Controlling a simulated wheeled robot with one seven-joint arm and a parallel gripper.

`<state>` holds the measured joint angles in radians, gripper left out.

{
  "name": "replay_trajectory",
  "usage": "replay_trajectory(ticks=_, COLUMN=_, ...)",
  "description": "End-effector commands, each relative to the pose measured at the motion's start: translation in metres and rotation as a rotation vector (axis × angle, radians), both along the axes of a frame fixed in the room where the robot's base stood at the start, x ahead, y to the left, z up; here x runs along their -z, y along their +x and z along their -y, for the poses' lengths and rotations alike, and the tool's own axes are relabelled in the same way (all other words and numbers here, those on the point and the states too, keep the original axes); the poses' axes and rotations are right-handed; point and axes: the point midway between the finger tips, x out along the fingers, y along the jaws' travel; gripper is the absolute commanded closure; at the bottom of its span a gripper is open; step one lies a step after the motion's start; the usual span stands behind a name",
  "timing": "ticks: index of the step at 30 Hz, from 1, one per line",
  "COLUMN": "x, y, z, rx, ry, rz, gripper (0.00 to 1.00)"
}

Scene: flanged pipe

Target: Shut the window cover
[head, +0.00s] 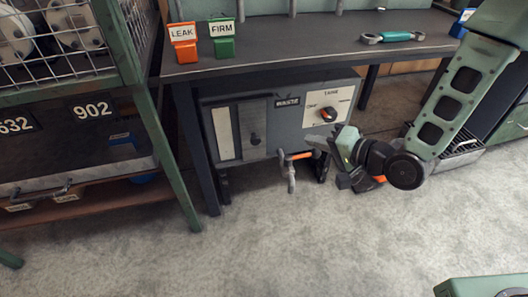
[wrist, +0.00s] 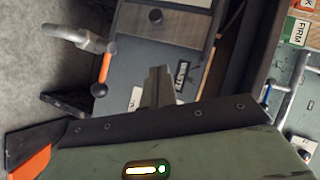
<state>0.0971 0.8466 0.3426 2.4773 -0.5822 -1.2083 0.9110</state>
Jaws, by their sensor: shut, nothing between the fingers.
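A grey box (head: 272,124) is mounted under the workbench. At its left end a tall cream window strip (head: 223,134) is bare. A dark grey cover plate (head: 254,115) with a round black knob (head: 255,139) stands just right of the strip. The knob also shows at the top of the wrist view (wrist: 155,17). My gripper (head: 319,143) is in front of the box's right part, right of the knob and apart from it, pointing left. In the wrist view its fingers (wrist: 158,75) are together and empty, partly hiding the box front.
A pipe valve with an orange lever (head: 297,156) sticks out below the box and shows beside my fingers (wrist: 104,70). A black and orange dial (head: 329,114) is at the box's right. Bench legs and a wire-fronted rack (head: 60,45) stand left. The front floor is clear.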

Motion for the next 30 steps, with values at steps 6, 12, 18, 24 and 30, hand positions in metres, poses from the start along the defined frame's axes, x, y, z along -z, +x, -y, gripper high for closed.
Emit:
replay_trajectory(ticks=6, x=0.009, y=0.011, z=-0.012, rx=0.0, ry=0.012, rz=0.005, gripper=1.0)
replay_trajectory(ticks=12, x=0.023, y=0.035, z=-0.04, rx=0.0, ry=0.011, rz=0.006, gripper=1.0)
replay_trajectory(ticks=18, x=0.036, y=0.061, z=-0.069, rx=-0.001, ry=0.011, rz=0.006, gripper=1.0)
replay_trajectory(ticks=24, x=0.048, y=0.061, z=-0.094, rx=0.0, ry=0.01, rz=0.002, gripper=1.0)
replay_trajectory(ticks=30, x=0.051, y=0.06, z=-0.105, rx=0.002, ry=0.01, rz=0.001, gripper=1.0)
